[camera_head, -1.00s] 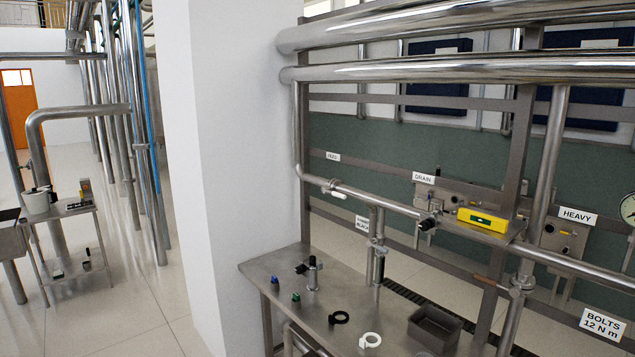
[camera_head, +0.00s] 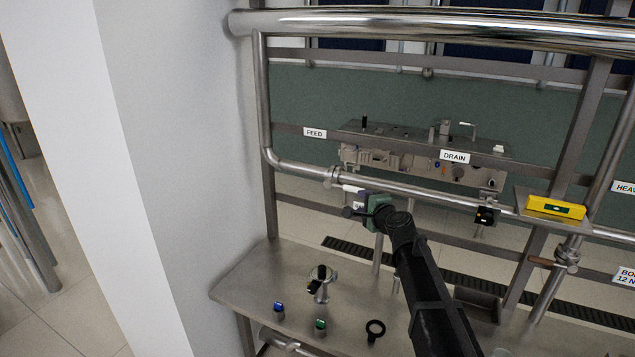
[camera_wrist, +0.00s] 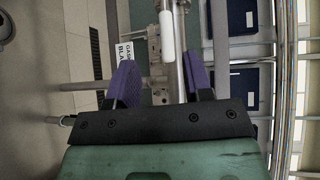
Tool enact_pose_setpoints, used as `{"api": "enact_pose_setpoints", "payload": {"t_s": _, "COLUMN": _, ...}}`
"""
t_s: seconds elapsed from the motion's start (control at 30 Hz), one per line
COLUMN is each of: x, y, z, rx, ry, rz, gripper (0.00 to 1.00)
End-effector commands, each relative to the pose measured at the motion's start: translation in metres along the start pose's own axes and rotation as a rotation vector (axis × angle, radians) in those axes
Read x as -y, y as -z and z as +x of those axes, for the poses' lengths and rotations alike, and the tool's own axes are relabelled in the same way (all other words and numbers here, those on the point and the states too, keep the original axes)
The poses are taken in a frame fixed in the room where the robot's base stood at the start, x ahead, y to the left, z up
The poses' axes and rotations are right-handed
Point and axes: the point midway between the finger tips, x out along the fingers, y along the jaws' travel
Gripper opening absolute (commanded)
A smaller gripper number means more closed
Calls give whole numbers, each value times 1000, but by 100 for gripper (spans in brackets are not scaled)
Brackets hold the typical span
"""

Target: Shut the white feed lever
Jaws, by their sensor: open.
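The white feed lever (camera_head: 352,189) shows as a short white handle at the long steel pipe, just left of my gripper (camera_head: 362,204) in the head view. In the wrist view the white lever (camera_wrist: 166,38) points up the picture, between the lines of my two purple fingers. My gripper (camera_wrist: 160,68) is open, with nothing held between the fingers. The lever appears to lie beyond the fingertips; I see no clear contact. The lever's valve is partly hidden by my gripper in the head view.
A steel bench (camera_head: 250,285) below holds a small valve (camera_head: 320,283), blue (camera_head: 279,310) and green (camera_head: 320,327) knobs, and a black ring (camera_head: 375,330). A yellow device (camera_head: 556,208) sits on a shelf at right. A white pillar (camera_head: 170,150) stands at left.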

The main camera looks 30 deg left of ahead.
Motion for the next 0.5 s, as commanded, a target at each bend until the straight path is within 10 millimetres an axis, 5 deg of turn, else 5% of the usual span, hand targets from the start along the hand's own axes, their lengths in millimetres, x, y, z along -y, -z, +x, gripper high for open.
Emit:
{"api": "enact_pose_setpoints", "payload": {"t_s": 0.27, "x": 4, "y": 7, "z": 3, "rx": -38, "ry": 24, "rz": 50, "gripper": 46}}
{"api": "enact_pose_setpoints", "payload": {"t_s": 0.5, "x": 4, "y": 10, "z": 45, "rx": -37, "ry": 23, "rz": 48, "gripper": 46}}
